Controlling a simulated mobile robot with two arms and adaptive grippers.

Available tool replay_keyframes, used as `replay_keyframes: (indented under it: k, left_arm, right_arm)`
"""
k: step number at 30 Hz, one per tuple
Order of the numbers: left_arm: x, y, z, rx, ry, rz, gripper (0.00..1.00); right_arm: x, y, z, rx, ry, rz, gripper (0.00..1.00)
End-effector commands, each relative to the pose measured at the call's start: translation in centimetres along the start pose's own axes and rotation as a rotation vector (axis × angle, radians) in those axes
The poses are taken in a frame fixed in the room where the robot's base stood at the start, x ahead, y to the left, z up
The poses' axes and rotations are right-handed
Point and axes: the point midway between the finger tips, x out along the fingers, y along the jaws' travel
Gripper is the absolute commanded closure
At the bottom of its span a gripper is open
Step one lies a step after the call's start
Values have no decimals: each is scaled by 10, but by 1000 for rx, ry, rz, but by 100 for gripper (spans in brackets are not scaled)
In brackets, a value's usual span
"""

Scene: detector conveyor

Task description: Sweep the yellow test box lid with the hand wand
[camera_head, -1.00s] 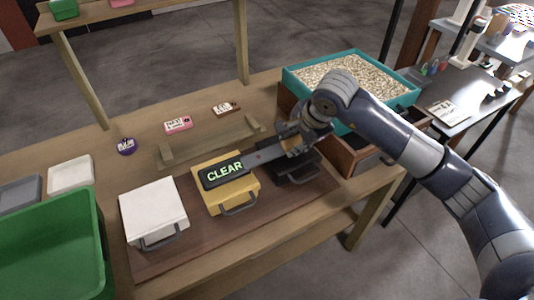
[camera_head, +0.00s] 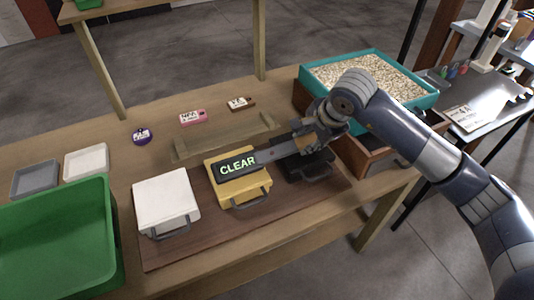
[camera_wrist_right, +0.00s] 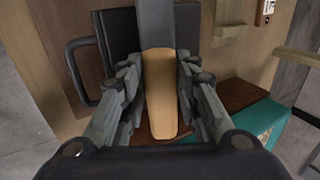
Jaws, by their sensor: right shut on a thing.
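The yellow test box (camera_head: 240,190) sits on the brown mat between a white box (camera_head: 165,200) and a black box (camera_head: 310,166). My right gripper (camera_head: 318,132) is shut on the hand wand (camera_head: 237,165), near the black box. The wand's dark head, reading CLEAR in green, lies over the back part of the yellow lid. I cannot tell whether it touches the lid. In the right wrist view the wand's tan handle (camera_wrist_right: 160,95) sits between my fingers, and the black box's handle (camera_wrist_right: 80,70) shows at the left. My left gripper is out of view.
A green bin (camera_head: 60,240) stands at the front left, with a grey tray (camera_head: 35,179) and a white tray (camera_head: 87,162) behind it. A wooden rack (camera_head: 225,140) lies behind the boxes. A teal tray of pellets (camera_head: 420,102) stands at the right.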

Motion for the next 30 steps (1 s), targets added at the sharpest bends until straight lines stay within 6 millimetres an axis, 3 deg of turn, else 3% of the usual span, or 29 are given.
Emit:
replay_keyframes:
  k: [30]
  left_arm:
    - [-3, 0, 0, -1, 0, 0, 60]
  right_arm:
    - [-7, -4, 0, 0, 0, -4, 100]
